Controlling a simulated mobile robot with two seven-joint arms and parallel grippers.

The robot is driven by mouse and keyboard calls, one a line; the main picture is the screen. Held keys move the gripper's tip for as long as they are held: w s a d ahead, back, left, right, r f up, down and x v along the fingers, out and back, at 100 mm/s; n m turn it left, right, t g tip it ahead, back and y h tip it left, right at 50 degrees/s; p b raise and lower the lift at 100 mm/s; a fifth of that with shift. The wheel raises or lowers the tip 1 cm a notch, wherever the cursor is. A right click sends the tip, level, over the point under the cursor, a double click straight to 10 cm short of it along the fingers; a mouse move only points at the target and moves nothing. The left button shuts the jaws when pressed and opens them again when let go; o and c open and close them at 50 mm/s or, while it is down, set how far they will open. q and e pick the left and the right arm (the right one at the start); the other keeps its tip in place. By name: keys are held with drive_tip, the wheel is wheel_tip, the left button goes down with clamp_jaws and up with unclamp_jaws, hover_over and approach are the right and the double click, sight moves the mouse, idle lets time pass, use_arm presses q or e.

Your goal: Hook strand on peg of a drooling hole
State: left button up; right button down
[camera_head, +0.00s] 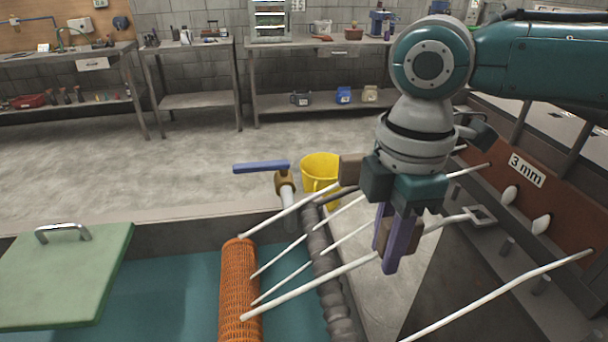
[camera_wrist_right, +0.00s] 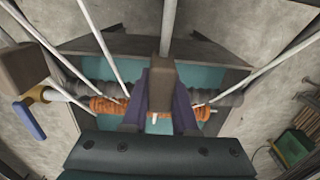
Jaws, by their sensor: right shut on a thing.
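The orange mesh tube (camera_head: 240,290) lies over the teal basin, with several white strands running from it toward the right. My right gripper (camera_head: 394,242) has its purple fingers shut on a brown block on one white strand (camera_head: 310,287). This strand's far end has a squarish loop (camera_head: 480,215) near the peg board. In the right wrist view the brown block (camera_wrist_right: 162,85) sits between the fingers, hiding part of the tube (camera_wrist_right: 110,107). A reddish-brown board (camera_head: 535,205) marked "3 mm" stands at right, with white pegs (camera_head: 509,194) and grey pegs (camera_head: 507,246). My left gripper is out of view.
A dark ribbed roll (camera_head: 325,265) lies beside the tube. A valve with a blue handle (camera_head: 261,167) and a yellow bucket (camera_head: 320,172) stand behind. A green lid (camera_head: 65,275) is at left. Another strand (camera_head: 500,293) crosses at lower right.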

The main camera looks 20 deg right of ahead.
drive_tip(key=shift+f, duration=0.45)
drive_tip(key=c, duration=0.6)
unclamp_jaws()
